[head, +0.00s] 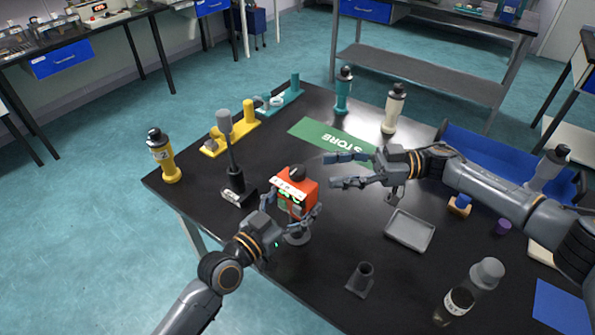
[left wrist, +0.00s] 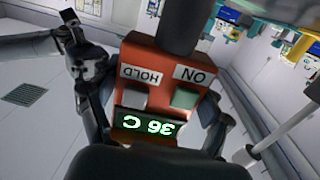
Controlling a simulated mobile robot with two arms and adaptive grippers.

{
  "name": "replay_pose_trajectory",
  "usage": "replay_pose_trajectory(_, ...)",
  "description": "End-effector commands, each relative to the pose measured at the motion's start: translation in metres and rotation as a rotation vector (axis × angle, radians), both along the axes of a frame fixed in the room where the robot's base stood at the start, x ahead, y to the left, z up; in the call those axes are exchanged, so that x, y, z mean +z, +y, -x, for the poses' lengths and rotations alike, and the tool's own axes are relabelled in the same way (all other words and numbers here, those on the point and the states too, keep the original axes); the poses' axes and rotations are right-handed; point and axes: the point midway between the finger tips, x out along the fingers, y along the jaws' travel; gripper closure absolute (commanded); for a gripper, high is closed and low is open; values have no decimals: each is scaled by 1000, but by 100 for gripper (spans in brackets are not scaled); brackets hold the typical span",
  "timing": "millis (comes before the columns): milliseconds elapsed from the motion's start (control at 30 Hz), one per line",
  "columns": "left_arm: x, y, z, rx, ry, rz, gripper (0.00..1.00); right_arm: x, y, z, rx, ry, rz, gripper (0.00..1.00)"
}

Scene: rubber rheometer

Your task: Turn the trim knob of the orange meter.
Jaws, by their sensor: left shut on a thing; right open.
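In the left wrist view the meter (left wrist: 160,62) appears upside down, with ON and HOLD labels, two buttons and a green display (left wrist: 145,124) reading 36 C. My right gripper (head: 335,170) is open and empty, to the right of the meter and apart from the knob.
A grey tool on a dark stand (head: 235,178) is left of the meter. Yellow (head: 162,158), teal (head: 343,92) and cream (head: 393,110) bottles stand around. A green STORE mat (head: 325,137) lies behind. A grey tray (head: 409,231) and clear bottle (head: 470,290) are at right.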

Motion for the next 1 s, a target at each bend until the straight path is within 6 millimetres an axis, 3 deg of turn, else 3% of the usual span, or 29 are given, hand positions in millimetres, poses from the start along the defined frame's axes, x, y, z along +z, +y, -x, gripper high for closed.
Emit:
replay_pose_trajectory(200, 0, 0, 0, 0, 1, -1, 60, 1, 46, 5, 5, -3, 0, 47)
replay_pose_trajectory(400, 0, 0, 0, 0, 1, -1, 60, 0, 74, 8, 3, -4, 1, 47)
replay_pose_trajectory(833, 0, 0, 0, 0, 1, -1, 60, 0, 84, 9, 2, -4, 2, 47)
replay_pose_trajectory(1000, 0, 0, 0, 0, 0, -1, 60, 0, 84, 9, 2, -4, 2, 79)
